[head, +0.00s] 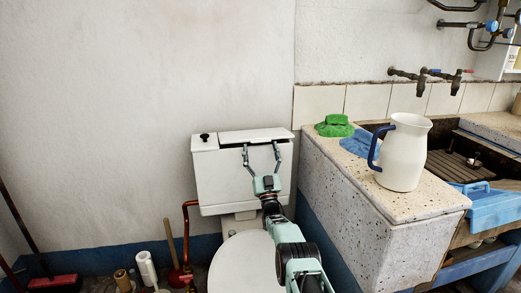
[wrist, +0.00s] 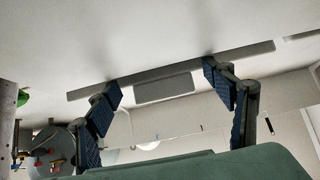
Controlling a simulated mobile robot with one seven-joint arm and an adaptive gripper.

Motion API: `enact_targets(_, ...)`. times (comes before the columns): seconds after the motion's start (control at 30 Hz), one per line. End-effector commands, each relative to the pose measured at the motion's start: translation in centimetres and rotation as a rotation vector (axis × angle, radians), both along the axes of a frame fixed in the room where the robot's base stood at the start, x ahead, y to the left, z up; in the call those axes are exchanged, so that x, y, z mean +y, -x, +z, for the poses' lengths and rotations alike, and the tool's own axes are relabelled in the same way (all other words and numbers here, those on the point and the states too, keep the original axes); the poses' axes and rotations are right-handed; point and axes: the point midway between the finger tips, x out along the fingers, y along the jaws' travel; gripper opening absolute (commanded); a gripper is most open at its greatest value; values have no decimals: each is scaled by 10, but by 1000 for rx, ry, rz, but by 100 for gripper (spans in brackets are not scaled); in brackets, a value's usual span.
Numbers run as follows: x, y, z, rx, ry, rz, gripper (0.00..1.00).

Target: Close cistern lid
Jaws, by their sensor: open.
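The white cistern (head: 212,185) stands against the wall, left of the stone trough. Its white lid (head: 250,133) forms the right part of the top, beside a section with a black knob (head: 204,137). A dark gap shows under the lid's front edge, so it looks slightly raised. My gripper (head: 261,146) is open, its two fingers spread in front of the gap near the lid's front edge. I cannot tell whether they touch it. In the wrist view my open fingers (wrist: 162,80) reach toward a white surface with a grey strip; nothing is between them.
The speckled stone trough (head: 345,205) is close on the right, with a green cloth (head: 334,126), a blue cloth (head: 357,145) and a white jug (head: 404,153). The toilet seat (head: 232,268) is below. A copper pipe (head: 187,240) runs left of the cistern.

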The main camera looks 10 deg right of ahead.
Motion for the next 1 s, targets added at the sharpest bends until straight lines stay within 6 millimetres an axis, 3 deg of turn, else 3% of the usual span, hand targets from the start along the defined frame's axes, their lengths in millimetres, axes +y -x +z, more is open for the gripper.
enact_targets(0.5,-2,18,-15,-1,0,0,75)
enact_targets(1.0,-6,74,-73,2,1,-1,75)
